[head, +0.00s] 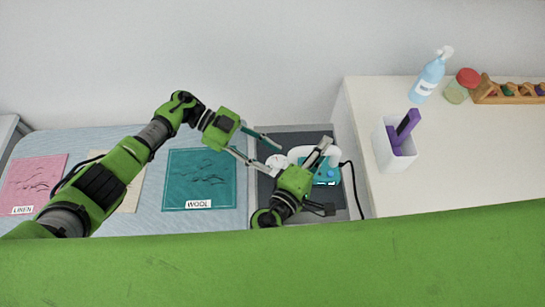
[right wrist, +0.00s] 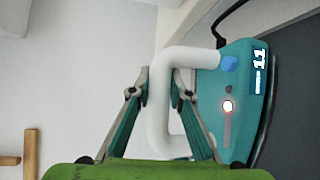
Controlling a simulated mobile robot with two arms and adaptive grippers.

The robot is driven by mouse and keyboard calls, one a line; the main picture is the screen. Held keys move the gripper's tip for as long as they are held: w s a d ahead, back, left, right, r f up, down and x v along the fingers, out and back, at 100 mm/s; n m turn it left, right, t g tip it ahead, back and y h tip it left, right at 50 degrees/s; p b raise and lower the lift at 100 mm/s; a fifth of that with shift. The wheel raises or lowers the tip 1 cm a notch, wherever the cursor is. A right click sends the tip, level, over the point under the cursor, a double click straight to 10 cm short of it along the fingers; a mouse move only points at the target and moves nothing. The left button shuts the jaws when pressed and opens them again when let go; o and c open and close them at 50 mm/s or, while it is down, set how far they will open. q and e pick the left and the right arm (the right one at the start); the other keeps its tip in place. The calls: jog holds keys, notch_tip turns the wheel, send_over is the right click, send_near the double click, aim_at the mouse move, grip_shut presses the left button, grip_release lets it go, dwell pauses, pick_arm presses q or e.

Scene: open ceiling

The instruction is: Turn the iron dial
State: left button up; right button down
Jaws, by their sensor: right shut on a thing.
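The iron (head: 327,175) is teal with a white handle and sits on a dark pad; it also shows in the right wrist view (right wrist: 240,80). That view shows its white handle (right wrist: 158,115), a blue button, a lit white spot and a small display. My right gripper (head: 323,152) is shut on the handle; its fingers stand either side of it in the right wrist view (right wrist: 160,92). A white round part (head: 277,161), seemingly the dial, is at the iron's left end. My left gripper (head: 276,160) has its fingers spread around that part; contact cannot be told.
Teal (head: 198,178), beige (head: 129,190) and pink (head: 35,183) cloths lie on the blue board (head: 232,142) at left, two with labels. The dark pad (head: 300,140) lies under the iron. The right counter (head: 460,160) holds a white bin (head: 385,150), spray bottle (head: 428,78) and jar (head: 457,92).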

pick_arm(q)
jog(key=v, duration=0.9)
jog(key=shift+w+a, duration=0.2)
jog(key=shift+a, duration=0.15)
jog(key=shift+r, duration=0.1)
